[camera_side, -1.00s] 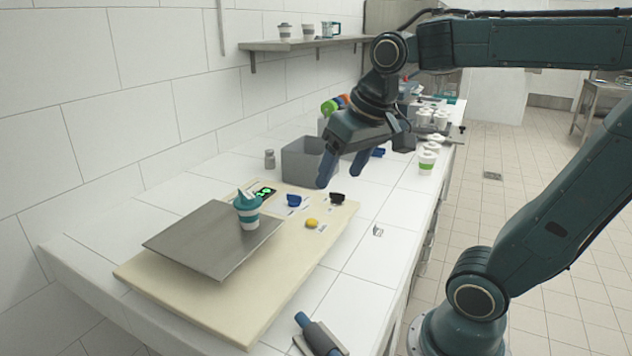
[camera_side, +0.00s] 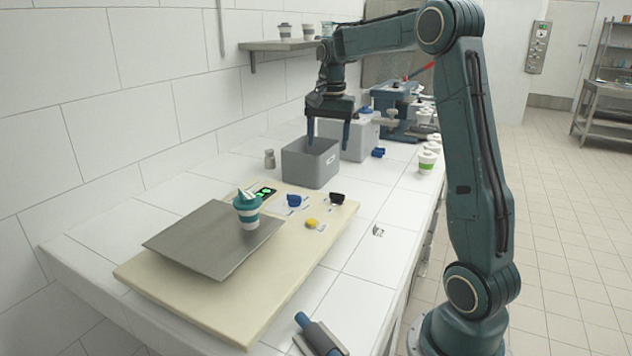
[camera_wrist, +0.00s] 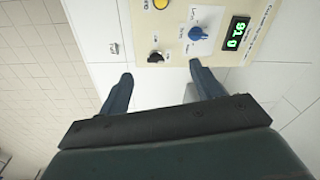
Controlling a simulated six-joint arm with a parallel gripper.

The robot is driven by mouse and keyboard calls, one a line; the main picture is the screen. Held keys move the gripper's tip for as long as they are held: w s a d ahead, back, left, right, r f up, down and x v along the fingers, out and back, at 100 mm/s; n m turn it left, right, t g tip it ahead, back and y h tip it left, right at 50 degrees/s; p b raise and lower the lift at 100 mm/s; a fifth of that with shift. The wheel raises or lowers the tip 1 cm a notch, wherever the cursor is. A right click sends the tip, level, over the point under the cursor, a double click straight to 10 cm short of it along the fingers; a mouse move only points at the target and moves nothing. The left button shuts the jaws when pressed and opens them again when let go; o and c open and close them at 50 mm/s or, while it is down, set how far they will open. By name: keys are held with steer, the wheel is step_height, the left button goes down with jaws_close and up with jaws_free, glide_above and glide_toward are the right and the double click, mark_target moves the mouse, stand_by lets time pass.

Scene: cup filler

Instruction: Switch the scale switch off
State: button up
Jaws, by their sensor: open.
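The scale is a cream board (camera_side: 190,307) with a steel plate (camera_side: 190,240) on it. A teal and white cup (camera_side: 247,212) stands on the plate. At the board's far end are a lit green display (camera_side: 265,193), a blue knob (camera_side: 293,200), a black switch (camera_side: 337,198) and a yellow button (camera_side: 312,223). The wrist view shows the black switch (camera_wrist: 155,57), blue knob (camera_wrist: 197,33) and lit display (camera_wrist: 235,32) beyond my fingertips. My gripper (camera_side: 329,142) is open and empty, pointing down over the grey bin, apart from the switch.
The open grey bin (camera_side: 310,166) stands just behind the scale, below my gripper. A larger grey container (camera_side: 358,142) and a blue machine (camera_side: 395,105) stand further back.

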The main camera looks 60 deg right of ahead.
mark_target(337, 193)
steer(key=d+f+m, duration=0.2)
steer(key=d+f, duration=0.2)
steer(key=d, duration=0.3)
steer(key=shift+d+m+g, duration=0.25)
steer(key=shift+m+g, duration=0.05)
steer(key=shift+m, duration=0.1)
steer(key=shift+w, duration=0.1)
step_height(337, 193, down, 14)
steer(key=shift+r, duration=0.1)
stand_by(0.3)
steer(key=c, duration=1)
